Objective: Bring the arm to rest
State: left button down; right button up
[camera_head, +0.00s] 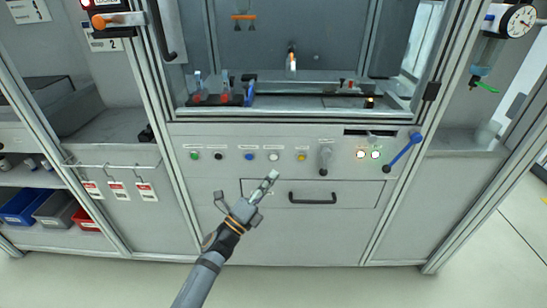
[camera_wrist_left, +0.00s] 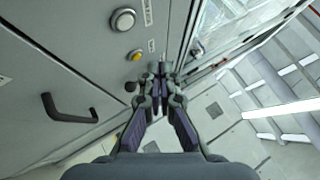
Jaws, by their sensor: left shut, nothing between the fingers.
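My left gripper (camera_head: 268,181) is raised in front of the machine's grey lower front, between the button row and the drawer handle in the head view. Its fingers are together and hold nothing. In the left wrist view the closed gripper (camera_wrist_left: 157,70) points upward in the picture, near a yellow button (camera_wrist_left: 136,55) and a white button (camera_wrist_left: 123,20). I cannot tell from these views how far the fingertips are from the panel. My right gripper is not in view.
A drawer handle (camera_head: 312,199) and a blue-handled lever (camera_head: 403,152) stick out of the front. A gauge (camera_head: 519,20) is at upper right. The floor (camera_head: 490,255) at lower right is clear.

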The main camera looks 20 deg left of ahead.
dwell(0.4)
